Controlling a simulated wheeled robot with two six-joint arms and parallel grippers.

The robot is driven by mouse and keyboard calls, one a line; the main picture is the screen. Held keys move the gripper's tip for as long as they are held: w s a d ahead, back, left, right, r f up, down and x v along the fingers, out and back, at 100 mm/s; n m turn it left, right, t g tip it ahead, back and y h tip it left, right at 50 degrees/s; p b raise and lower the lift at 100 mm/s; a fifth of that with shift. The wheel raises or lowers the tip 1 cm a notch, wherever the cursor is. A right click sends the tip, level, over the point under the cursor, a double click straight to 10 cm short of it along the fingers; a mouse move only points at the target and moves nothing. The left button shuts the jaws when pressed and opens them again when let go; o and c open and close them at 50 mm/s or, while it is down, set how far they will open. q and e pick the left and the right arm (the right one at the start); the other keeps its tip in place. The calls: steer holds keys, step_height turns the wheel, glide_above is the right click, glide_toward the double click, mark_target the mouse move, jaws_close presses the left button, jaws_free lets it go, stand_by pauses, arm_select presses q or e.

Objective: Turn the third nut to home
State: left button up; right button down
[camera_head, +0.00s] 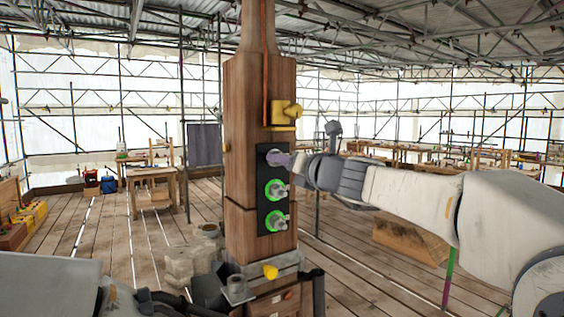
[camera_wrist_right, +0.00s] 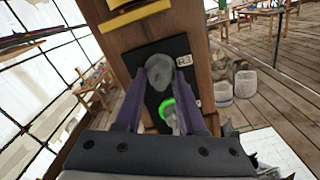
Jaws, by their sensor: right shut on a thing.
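A wooden post (camera_head: 250,100) stands upright with a black plate (camera_head: 264,203) on its face. My right gripper (camera_head: 286,160) is shut on the top nut, a grey nut (camera_wrist_right: 159,72) beside a label reading R3. The purple fingers sit on either side of it, and I see no green ring around it. A middle nut (camera_head: 279,190) and a bottom nut (camera_head: 279,222) each have a green ring. One green-ringed nut (camera_wrist_right: 170,117) also shows below the gripped one in the right wrist view. My left gripper (camera_head: 190,303) is low at the left, dark and partly cut off; its jaws are unclear.
A yellow bracket (camera_head: 284,113) sticks out of the post above the plate. A yellow knob (camera_head: 270,271) and a grey collar (camera_head: 262,262) are at the post's foot. Pale blocks (camera_head: 188,262) stand at its left. Benches and scaffolding are far behind; plank floor lies open on both sides.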

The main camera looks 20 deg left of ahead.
steer(key=c, duration=0.5)
jaws_free()
steer(key=b+v, duration=0.4)
steer(key=v, duration=0.6)
steer(key=shift+d, duration=0.25)
steer(key=shift+f, duration=0.1)
